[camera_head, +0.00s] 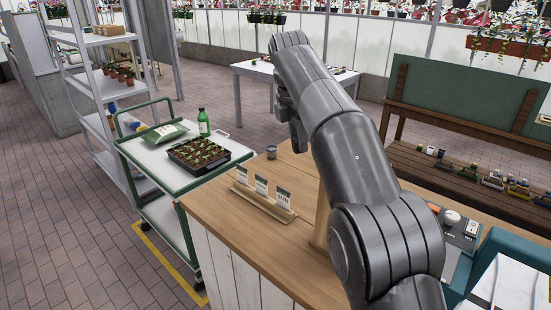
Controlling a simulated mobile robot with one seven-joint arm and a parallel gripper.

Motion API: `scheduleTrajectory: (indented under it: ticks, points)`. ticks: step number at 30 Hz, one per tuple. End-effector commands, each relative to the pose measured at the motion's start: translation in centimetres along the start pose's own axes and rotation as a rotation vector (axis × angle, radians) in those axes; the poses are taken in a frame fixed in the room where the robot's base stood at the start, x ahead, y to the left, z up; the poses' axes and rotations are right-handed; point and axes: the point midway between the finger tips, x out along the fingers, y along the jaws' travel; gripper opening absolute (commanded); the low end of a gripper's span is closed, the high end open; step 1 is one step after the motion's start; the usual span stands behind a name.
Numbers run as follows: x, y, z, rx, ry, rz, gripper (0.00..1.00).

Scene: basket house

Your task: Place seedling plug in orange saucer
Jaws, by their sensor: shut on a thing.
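My gripper (297,135) is partly hidden behind my own arm, pointing down above the far edge of the wooden counter (225,222). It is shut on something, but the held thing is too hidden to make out. A black seedling tray (198,153) with several small green seedlings sits on the green-framed cart (150,158), to the left of my gripper. I cannot pick out a loose seedling plug. No orange saucer can be made out in this view.
A small grey pot (271,152) and a wooden holder with white cards (262,200) stand on the counter. A white table (250,70) stands behind. My arm covers the counter's middle.

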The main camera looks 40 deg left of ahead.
Motion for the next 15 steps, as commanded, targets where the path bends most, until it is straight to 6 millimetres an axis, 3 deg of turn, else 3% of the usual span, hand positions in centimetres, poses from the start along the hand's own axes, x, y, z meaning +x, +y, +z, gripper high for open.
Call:
scheduleTrajectory:
  ticks: [1,8,15]
  points:
    - [-0.2,-0.7,2.0,0.038,0.0,-0.005,0.06]
    - [-1.1,-4.9,10.6,0.212,0.0,-0.03,0.06]
    - [-2.1,-11.1,19.5,0.411,0.0,-0.06,0.06]
